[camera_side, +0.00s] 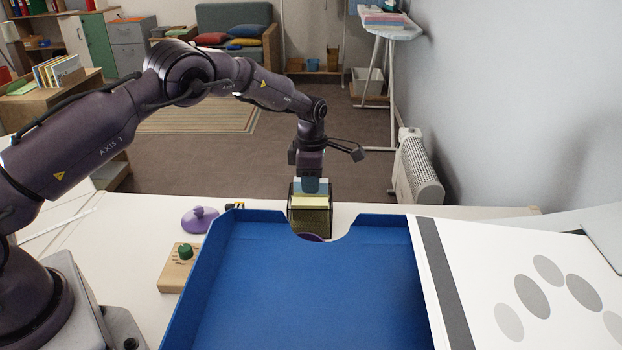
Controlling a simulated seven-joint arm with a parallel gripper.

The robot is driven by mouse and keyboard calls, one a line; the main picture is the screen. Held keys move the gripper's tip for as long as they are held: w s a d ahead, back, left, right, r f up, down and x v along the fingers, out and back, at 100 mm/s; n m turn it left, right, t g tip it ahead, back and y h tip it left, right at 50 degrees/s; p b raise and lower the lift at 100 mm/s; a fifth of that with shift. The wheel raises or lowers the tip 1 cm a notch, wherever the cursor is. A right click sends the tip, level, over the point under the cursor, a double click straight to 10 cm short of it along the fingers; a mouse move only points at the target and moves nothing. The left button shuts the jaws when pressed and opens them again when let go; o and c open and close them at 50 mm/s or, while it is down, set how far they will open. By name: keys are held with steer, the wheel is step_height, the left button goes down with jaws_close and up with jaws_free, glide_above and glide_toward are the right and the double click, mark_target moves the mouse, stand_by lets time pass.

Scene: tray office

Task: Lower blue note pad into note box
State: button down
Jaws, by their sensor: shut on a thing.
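The blue note pad (312,187) shows as a pale blue block at the mouth of the note box (310,221). The note box is dark and see-through and stands behind the back wall of the blue tray. Pale yellow paper (309,202) shows inside the box, just below the blue pad. My gripper (311,179) points straight down over the box and is shut on the blue note pad. The fingertips are small in this view, and I cannot tell how far the pad's lower edge is inside the box.
A large blue tray (310,300) fills the front middle of the white table. A purple lidded thing (200,220) and a wooden block with a green knob (178,266) lie left of it. A white board with grey ovals (480,275) is at the right.

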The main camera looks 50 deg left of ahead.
steer(key=shift+f, duration=0.4)
steer(key=c, duration=0.9)
jaws_free()
